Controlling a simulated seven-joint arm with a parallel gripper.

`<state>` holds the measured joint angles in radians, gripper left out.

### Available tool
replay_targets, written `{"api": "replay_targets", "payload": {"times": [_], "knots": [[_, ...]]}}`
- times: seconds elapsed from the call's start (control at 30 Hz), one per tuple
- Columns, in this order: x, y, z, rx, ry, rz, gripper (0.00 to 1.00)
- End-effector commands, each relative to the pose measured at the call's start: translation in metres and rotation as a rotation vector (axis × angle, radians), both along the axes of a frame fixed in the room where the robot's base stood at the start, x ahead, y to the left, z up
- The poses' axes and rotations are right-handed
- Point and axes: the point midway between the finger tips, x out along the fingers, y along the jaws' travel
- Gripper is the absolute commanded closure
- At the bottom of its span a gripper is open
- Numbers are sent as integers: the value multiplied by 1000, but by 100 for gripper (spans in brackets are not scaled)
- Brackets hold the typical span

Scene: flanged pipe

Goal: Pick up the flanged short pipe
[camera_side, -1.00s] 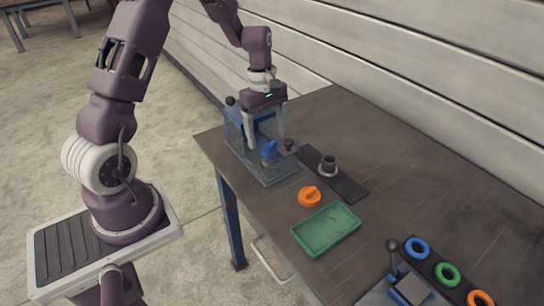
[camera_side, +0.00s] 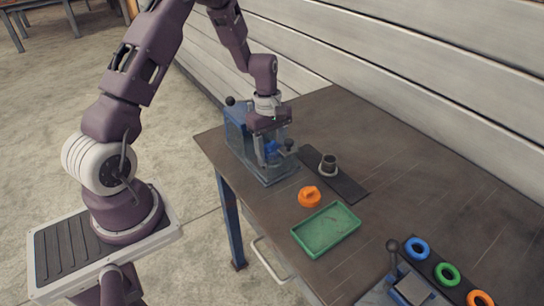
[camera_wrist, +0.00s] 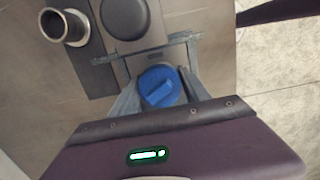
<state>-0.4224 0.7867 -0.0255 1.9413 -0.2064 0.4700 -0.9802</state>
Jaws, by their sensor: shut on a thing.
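The flanged short pipe is likely the grey hollow cylinder with a wide base flange (camera_side: 328,165). It stands upright on a dark strip and also shows at the upper left of the wrist view (camera_wrist: 65,27). My gripper (camera_side: 270,155) is apart from it, to its left, low over a blue-grey fixture (camera_side: 236,130). In the wrist view my gripper (camera_wrist: 160,95) is shut on a round blue part with a raised grip bar (camera_wrist: 160,86), one finger on each side. The blue part's underside is hidden.
An orange knobbed part (camera_side: 309,197) and a green tray (camera_side: 326,230) lie in front of the dark strip (camera_side: 348,187). Dark ball knobs (camera_side: 289,144) (camera_side: 230,101) stick out by the fixture. Coloured rings (camera_side: 447,273) sit at the lower right.

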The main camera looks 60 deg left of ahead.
Motion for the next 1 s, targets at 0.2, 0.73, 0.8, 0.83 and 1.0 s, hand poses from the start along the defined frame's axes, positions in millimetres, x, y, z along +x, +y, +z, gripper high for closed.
{"api": "replay_targets", "payload": {"times": [0.2,0.73,0.8,0.83,1.0], "knots": [[1,0,7,1,-2,-1,93],[1,0,116,1,-3,-2,93],[1,0,123,1,-3,-2,93],[1,0,126,1,-2,-2,93],[1,0,144,1,-3,0,93]]}}
